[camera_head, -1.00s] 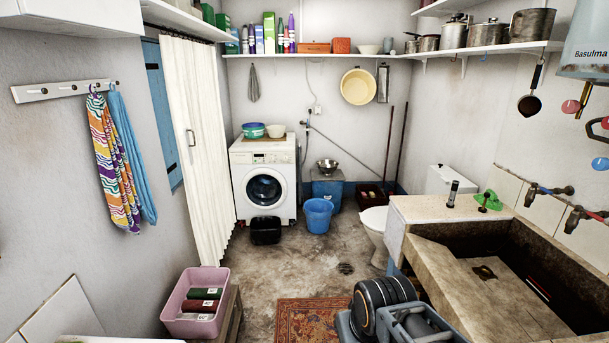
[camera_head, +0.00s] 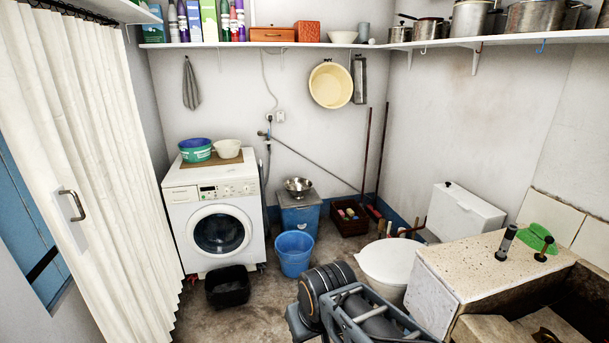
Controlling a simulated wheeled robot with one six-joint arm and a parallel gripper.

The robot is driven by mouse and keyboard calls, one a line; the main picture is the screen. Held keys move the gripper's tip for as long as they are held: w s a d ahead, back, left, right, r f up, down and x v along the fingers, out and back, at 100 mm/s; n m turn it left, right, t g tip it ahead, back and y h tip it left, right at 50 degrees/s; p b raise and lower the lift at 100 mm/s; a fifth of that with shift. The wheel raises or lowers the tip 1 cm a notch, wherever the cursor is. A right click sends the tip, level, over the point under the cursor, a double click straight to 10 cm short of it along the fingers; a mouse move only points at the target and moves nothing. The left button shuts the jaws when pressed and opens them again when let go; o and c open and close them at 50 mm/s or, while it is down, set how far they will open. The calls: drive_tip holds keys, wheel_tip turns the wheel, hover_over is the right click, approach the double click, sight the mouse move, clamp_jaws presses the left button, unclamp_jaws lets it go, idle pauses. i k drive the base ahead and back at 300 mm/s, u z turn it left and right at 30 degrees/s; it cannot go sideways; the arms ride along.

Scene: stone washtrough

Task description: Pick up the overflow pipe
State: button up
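A short grey upright tube with a dark foot, which looks like the overflow pipe (camera_head: 507,242), stands on the speckled counter slab (camera_head: 455,268) at the right. Beside it, to its right, stands a shorter dark piece with a knob-like top (camera_head: 544,250), in front of a green cloth-like item (camera_head: 537,235). My dark arm shows at the bottom centre, left of the slab and well apart from the pipe. My gripper's fingers cannot be made out in this view.
The stone trough (camera_head: 560,320) lies at the lower right, partly cut off. A toilet (camera_head: 390,268) stands left of the slab. A washing machine (camera_head: 215,225), a black tub (camera_head: 228,287) and a blue bucket (camera_head: 294,253) are at the left and centre. Bare floor shows between.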

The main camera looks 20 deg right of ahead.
sight(510, 233)
drive_tip(key=z, duration=0.3)
drive_tip(key=i, duration=1.5)
drive_tip(key=z, duration=1.75)
drive_tip(key=i, duration=1)
drive_tip(key=z, duration=1.2)
drive_tip(key=i, duration=0.2)
